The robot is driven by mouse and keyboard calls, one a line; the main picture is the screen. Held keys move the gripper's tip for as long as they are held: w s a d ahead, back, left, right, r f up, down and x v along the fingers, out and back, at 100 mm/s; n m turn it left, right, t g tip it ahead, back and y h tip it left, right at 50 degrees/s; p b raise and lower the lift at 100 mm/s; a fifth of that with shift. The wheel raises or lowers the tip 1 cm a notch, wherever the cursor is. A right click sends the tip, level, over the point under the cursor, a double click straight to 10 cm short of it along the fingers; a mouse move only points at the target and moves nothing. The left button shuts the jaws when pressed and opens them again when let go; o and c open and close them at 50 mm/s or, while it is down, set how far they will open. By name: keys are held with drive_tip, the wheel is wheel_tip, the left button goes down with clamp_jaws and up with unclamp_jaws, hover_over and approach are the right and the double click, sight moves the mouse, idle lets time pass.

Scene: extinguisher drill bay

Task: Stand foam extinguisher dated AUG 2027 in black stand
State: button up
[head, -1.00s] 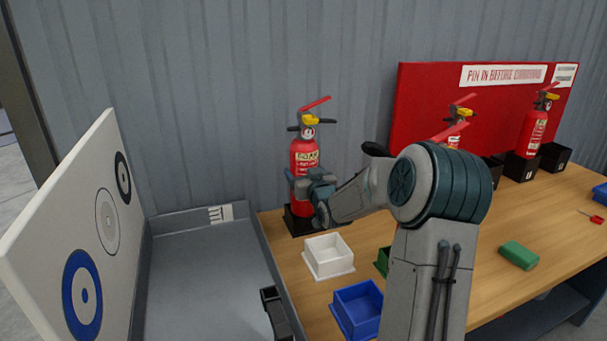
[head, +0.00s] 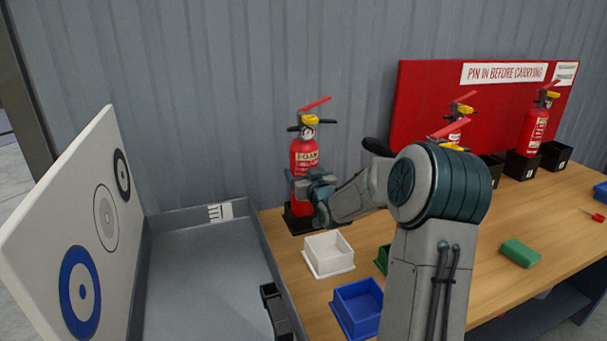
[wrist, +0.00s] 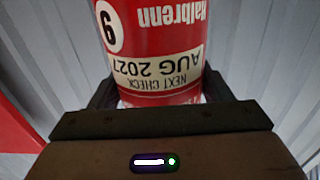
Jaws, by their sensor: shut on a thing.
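A red foam extinguisher (head: 303,150) with a yellow valve, red lever and FOAM label stands upright at the left end of the bench. My gripper (head: 302,184) is shut around its body. In the wrist view the extinguisher (wrist: 155,35) fills the space between my fingers (wrist: 160,90), its label upside down and reading NEXT CHECK AUG 2027. A black stand (head: 297,224) is directly below the extinguisher. The extinguisher's lower end meets the stand in the head view, but I cannot tell whether it rests fully inside.
A white bin (head: 328,255) and a blue bin (head: 358,306) sit close in front. A grey tray (head: 200,280) and a white target board (head: 70,235) are at left. More extinguishers (head: 533,132) stand by a red board (head: 425,95). A green block (head: 520,253) lies at right.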

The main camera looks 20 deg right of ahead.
drive_tip(key=shift+f+b, duration=0.9)
drive_tip(key=shift+b, duration=0.25)
idle(0.5)
